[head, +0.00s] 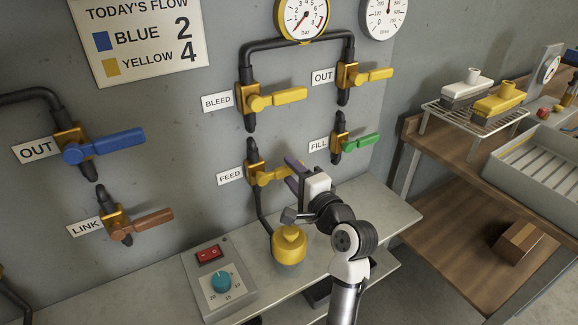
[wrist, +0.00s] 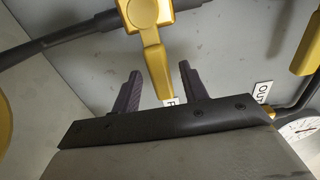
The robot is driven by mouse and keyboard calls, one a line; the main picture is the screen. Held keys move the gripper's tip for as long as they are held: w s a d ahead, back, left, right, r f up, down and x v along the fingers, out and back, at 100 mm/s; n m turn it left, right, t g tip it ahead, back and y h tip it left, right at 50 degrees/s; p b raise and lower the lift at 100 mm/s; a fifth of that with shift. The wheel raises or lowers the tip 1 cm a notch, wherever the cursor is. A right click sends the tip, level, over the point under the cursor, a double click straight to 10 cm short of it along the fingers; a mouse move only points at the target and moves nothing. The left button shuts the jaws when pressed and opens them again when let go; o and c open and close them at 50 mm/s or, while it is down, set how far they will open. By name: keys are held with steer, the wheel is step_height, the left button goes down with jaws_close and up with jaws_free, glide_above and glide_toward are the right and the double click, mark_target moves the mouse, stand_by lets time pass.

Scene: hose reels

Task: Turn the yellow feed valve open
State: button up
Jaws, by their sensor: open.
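The yellow feed valve (head: 257,174) is on the grey wall, right of the FEED label (head: 230,175), in the head view. Its yellow handle points right, across the pipe, and its outer end is partly hidden by my gripper. My gripper (head: 294,174) is at the handle's outer end, with purple fingers. In the wrist view the yellow handle (wrist: 155,62) reaches down between the two open fingers of my gripper (wrist: 160,85). There is a gap on both sides, and neither finger visibly touches it.
The FILL valve with a green handle (head: 360,142) is just above and right of my gripper. The BLEED valve (head: 275,99) is above. A yellow round container (head: 289,247) and a control box (head: 220,278) are on the shelf below. A wooden bench (head: 450,135) stands at right.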

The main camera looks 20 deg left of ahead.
steer(key=shift+x, duration=1.05)
jaws_close()
